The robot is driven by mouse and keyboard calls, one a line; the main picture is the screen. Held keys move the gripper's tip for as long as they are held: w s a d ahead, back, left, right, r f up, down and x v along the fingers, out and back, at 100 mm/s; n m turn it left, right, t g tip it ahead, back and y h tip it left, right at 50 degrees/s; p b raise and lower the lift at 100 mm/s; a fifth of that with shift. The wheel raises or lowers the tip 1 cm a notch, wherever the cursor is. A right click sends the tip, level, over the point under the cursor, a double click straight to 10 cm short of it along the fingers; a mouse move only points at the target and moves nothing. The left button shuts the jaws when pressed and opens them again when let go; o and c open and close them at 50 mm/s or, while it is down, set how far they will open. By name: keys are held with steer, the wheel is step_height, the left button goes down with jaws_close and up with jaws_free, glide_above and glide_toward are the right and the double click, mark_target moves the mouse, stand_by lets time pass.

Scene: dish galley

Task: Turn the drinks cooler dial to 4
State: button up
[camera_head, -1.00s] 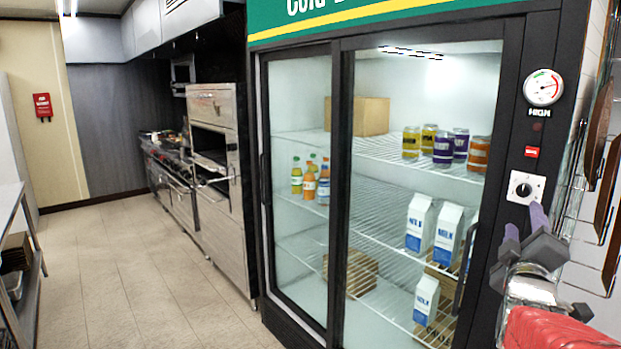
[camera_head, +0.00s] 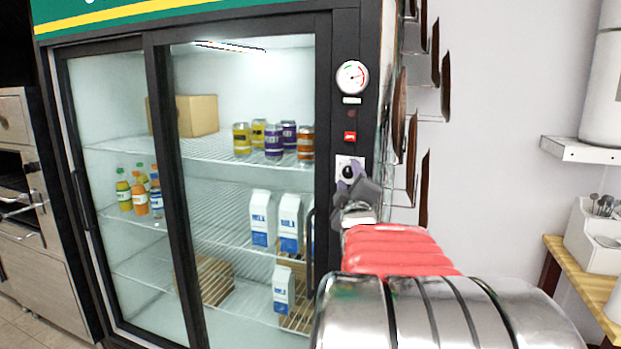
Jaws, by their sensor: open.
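The drinks cooler (camera_head: 327,60) is a tall black-framed cabinet with sliding glass doors and a green and yellow header. Its dial (camera_head: 347,172) is a small black knob on a white plate on the right-hand post. The numbers on the plate are too small to read, and its lower part is hidden. A round gauge (camera_head: 352,76) sits higher on the same post, with red on the right of its face. My gripper (camera_head: 349,183) is open, at the lower edge of the dial plate in the picture. I cannot tell whether it touches the dial; my arm hides the post below.
Cans, bottles, milk cartons (camera_head: 289,222) and cardboard boxes (camera_head: 196,115) stand behind the glass. Dark boards (camera_head: 411,158) hang on a rack right of the cooler, close to my arm. A wooden table (camera_head: 585,285) with a white utensil holder (camera_head: 590,236) stands at right.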

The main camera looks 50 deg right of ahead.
steer(key=shift+a, duration=0.1)
steer(key=c, duration=0.9)
steer(key=shift+c, duration=0.6)
